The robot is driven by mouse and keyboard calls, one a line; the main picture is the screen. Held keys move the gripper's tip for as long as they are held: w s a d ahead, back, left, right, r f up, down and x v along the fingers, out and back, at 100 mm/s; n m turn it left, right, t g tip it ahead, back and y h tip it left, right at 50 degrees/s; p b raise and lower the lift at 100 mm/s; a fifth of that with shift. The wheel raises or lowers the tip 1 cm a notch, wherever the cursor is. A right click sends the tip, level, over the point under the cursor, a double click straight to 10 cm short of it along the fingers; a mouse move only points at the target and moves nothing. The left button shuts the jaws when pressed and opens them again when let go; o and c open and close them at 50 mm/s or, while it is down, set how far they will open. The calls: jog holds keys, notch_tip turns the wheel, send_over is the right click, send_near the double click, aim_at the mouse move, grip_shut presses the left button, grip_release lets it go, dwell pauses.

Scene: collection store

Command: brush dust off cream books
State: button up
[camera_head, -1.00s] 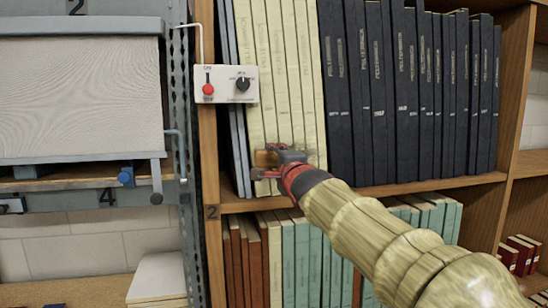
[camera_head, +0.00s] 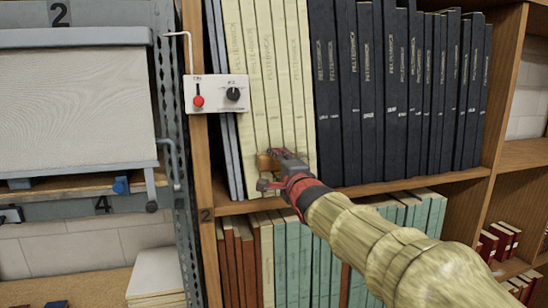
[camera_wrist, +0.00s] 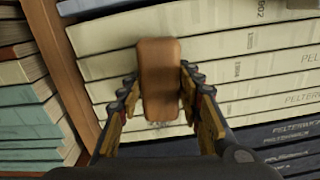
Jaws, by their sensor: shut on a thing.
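The cream books (camera_head: 262,82) stand upright in a row at the left end of the upper shelf. My gripper (camera_head: 275,170) is in front of their lower part. It is shut on a brown wooden brush (camera_head: 266,162). In the wrist view the brush (camera_wrist: 159,75) sits between the two fingers (camera_wrist: 160,98), its brown back over the cream spines (camera_wrist: 235,68). Dark bristles show faintly at its lower end, close to the spines. I cannot tell whether they touch. No clear dust shows on the spines.
A white control box (camera_head: 216,94) with a red knob hangs on the left upright. Dark books (camera_head: 375,95) fill the shelf to the right. Teal books (camera_head: 292,255) stand on the shelf below. A grey-framed cabinet (camera_head: 75,95) is at the left.

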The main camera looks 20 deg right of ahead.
jog(key=shift+d, duration=0.1)
jog(key=d+p, duration=0.2)
jog(key=p, duration=0.3)
jog(key=shift+d+r, duration=0.15)
jog(key=shift+d, duration=0.15)
jog(key=shift+w+d+p, duration=0.1)
jog(key=shift+d+p, duration=0.35)
jog(key=shift+p, duration=0.05)
jog(key=shift+d, duration=3.25)
jog(key=shift+d, duration=0.15)
